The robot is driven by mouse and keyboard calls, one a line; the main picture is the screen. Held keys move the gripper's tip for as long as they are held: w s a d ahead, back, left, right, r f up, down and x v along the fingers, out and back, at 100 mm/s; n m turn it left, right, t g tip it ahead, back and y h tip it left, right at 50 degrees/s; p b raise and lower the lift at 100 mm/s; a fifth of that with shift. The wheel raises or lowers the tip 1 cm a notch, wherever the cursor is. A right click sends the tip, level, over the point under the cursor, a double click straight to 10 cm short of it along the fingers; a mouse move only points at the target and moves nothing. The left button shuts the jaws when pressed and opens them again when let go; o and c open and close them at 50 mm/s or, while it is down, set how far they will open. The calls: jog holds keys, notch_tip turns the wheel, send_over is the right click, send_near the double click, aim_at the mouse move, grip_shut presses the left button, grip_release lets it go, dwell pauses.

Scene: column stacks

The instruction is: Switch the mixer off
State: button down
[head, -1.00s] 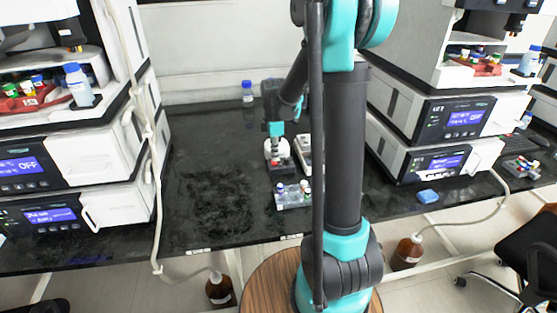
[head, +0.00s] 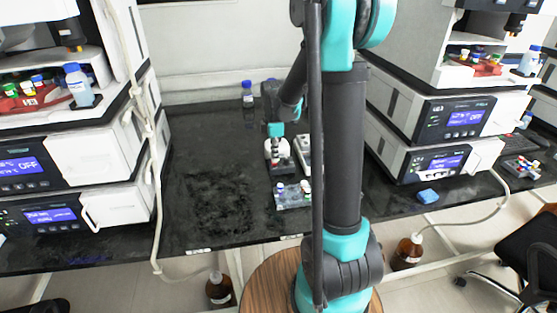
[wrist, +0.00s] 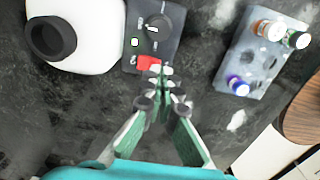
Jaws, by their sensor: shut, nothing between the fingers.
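The mixer is a small bench device with a white round body (wrist: 95,30), a black round top part (wrist: 50,38) and a dark control panel (wrist: 163,42). In the head view the mixer (head: 271,165) is small and partly covered by my gripper (head: 277,150). In the wrist view my gripper (wrist: 161,74) is shut and empty. Its fingertips are right at the red switch's near edge; I cannot tell if they touch it.
A grey vial rack (wrist: 252,62) with several capped vials stands right of the mixer. A pale device (head: 303,150) stands beside it in the head view. A blue-capped bottle (head: 247,92) is behind. Instrument stacks flank both sides. The black bench (head: 215,190) is clear on the left.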

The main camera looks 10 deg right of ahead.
jog(key=shift+f, duration=0.9)
dwell(0.5)
jog(key=shift+r, duration=2.5)
jog(key=shift+s+d+m, duration=0.1)
jog(key=shift+s+m, duration=0.2)
jog(key=shift+s, duration=0.1)
jog(key=s+m, duration=0.2)
jog(key=s, duration=0.1)
jog(key=s+d+m+t, duration=0.1)
jog(key=s+m, duration=0.2)
jog(key=s, duration=0.1)
jog(key=s+d+m+t, duration=0.1)
jog(key=s+m, duration=0.2)
jog(key=shift+s+d+f, duration=0.15)
jog(key=shift+s+f, duration=0.1)
jog(key=shift+f, duration=0.15)
jog(key=s+f+m, duration=0.1)
jog(key=s+m, duration=0.2)
jog(key=s+d+f+m+t, duration=0.1)
jog(key=s+m, duration=0.2)
jog(key=s, duration=0.1)
jog(key=s+f+m+t, duration=0.1)
jog(key=s+f+m, duration=0.1)
jog(key=s+m, duration=0.1)
jog(key=shift+s+d, duration=0.3)
jog(key=shift+s, duration=0.05)
